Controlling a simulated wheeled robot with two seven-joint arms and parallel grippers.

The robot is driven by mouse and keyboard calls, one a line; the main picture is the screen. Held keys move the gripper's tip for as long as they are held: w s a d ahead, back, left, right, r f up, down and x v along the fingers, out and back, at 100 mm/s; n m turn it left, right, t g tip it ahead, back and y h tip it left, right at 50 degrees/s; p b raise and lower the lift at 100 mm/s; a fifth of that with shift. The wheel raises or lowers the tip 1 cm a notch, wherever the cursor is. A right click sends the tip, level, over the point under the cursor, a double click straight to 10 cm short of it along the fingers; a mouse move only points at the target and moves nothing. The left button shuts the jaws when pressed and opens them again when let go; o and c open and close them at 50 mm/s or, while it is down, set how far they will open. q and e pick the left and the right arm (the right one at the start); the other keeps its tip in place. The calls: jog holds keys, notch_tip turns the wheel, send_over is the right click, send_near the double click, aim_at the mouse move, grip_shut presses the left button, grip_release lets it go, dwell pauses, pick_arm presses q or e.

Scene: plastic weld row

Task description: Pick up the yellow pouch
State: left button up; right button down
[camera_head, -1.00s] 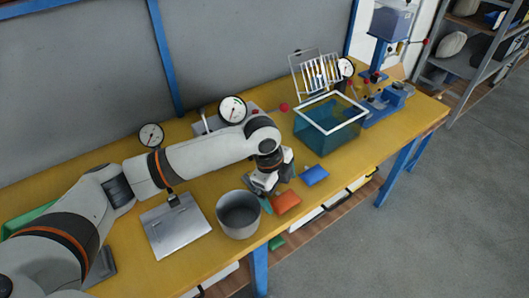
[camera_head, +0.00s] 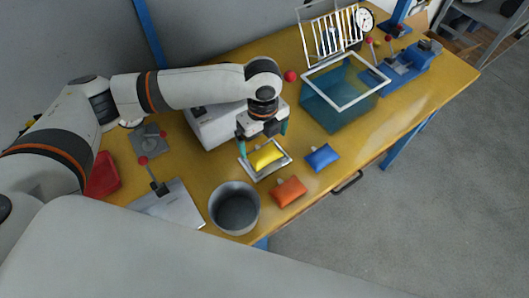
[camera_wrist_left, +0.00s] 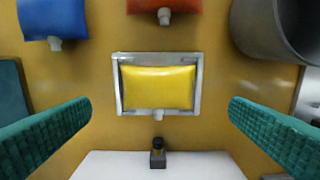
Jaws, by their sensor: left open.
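The yellow pouch (camera_head: 267,157) lies flat in a small grey-framed tray (camera_head: 283,165) on the yellow workbench. The left wrist view shows the pouch (camera_wrist_left: 158,88) whole, inside the tray frame, with a small pale spout towards the bottom of the picture. My left gripper (camera_head: 263,140) is open and empty above the pouch. In the left wrist view its two teal fingers (camera_wrist_left: 160,106) stand wide apart, one on each side of the tray and clear of the pouch. My right gripper is not in view.
An orange pouch (camera_head: 289,191) and a blue pouch (camera_head: 322,157) lie nearby. A grey bucket (camera_head: 234,209) stands at the front edge. A teal tank with a white rim (camera_head: 345,100) is to the right. A pale machine (camera_head: 212,128) stands close behind the tray.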

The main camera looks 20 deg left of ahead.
aim_at(265, 152)
pick_arm(q)
jog(key=f+p, duration=0.1)
jog(key=f, duration=0.3)
jog(key=shift+d+f, duration=0.15)
jog(key=shift+d, duration=0.05)
jog(key=shift+f, duration=0.55)
jog(key=c, duration=0.9)
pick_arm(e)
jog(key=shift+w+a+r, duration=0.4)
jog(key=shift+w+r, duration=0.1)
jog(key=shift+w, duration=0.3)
